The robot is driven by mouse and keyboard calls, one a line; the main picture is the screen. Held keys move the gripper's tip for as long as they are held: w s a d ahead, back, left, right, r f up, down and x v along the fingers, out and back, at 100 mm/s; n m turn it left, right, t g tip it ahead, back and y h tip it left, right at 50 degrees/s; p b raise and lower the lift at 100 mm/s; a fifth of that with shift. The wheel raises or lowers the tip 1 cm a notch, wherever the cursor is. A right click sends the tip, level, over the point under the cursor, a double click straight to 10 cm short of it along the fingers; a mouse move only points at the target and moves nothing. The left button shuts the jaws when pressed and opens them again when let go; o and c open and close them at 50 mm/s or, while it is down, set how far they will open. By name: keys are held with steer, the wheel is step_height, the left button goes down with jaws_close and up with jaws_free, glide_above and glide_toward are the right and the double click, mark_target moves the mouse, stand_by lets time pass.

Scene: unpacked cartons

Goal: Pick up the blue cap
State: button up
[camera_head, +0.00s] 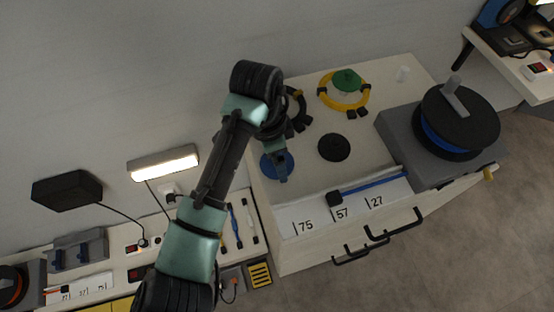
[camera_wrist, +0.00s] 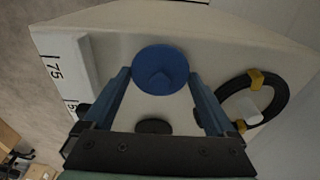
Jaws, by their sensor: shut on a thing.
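The blue cap (camera_head: 267,168) is a round disc at the left side of the white cabinet top (camera_head: 310,180). Whether the cap is clear of the surface cannot be told. My gripper hides part of it in the head view.
A black cap (camera_head: 334,147) lies right of the blue one. Behind are a green cap (camera_head: 346,78) with a yellow ring (camera_head: 361,102) and a black ring (camera_head: 301,107). A grey box with a spool (camera_head: 459,122) stands right. A blue-handled tool (camera_head: 370,187) lies in front.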

steer(key=shift+c, duration=0.8)
step_height(320, 180, up, 10)
steer(key=shift+r+p, duration=0.1)
steer(key=shift+p, duration=0.75)
